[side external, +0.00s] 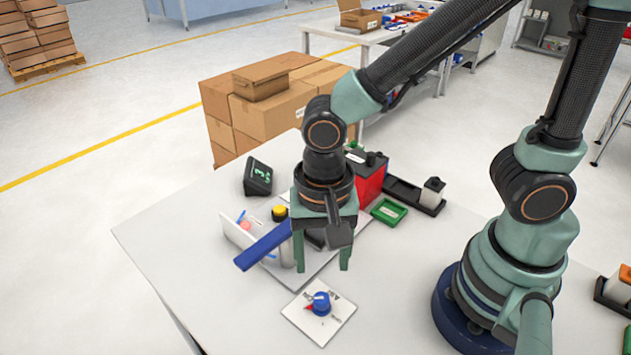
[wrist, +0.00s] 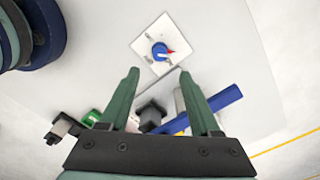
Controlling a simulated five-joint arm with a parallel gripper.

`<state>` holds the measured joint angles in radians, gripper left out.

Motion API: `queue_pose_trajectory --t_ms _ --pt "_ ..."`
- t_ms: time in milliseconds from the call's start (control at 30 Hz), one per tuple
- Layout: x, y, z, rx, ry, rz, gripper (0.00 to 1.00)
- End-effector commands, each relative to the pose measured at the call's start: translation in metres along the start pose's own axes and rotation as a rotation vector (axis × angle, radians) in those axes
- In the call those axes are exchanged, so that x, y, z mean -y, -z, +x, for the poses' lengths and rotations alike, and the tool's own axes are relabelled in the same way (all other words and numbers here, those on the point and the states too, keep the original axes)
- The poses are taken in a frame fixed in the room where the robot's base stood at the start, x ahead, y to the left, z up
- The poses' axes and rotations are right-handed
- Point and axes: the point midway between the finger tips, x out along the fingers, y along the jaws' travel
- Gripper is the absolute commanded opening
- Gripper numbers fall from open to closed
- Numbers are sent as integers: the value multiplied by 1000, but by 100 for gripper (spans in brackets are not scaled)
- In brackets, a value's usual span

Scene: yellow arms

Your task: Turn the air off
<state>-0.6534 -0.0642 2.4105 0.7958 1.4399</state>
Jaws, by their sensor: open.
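A blue knob (side external: 321,303) with a red pointer sits on a square white plate (side external: 325,333) on the table. In the side view the red pointer is toward the left of the knob. The plate carries small dark markings, too small to read. The wrist view also shows the knob (wrist: 160,51) and plate (wrist: 170,27), just beyond my fingertips, with the red pointer toward the right. My gripper (side external: 322,264) points down with its green fingers apart and nothing between them. It is above and behind the knob in the side view, not touching it; it also shows in the wrist view (wrist: 159,74).
Behind my gripper are a blue bar (side external: 264,247), a yellow button (side external: 280,212), a dark display (side external: 258,177), a red box (side external: 369,184) and a green tray (side external: 389,211). A dark tray (side external: 403,190) lies further right. The table left and front of the plate is clear.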

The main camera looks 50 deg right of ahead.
Motion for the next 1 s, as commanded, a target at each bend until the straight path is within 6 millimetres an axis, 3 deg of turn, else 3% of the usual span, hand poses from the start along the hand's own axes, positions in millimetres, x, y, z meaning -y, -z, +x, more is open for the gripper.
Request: queue_pose_trajectory --t_ms 200,533,800,1000 --pt "-2 0 36 1 -7 -1 64" --pt "-2 0 79 1 -5 -1 64" --pt "0 0 97 0 -1 -1 64" --pt "0 0 100 0 1 -1 64"
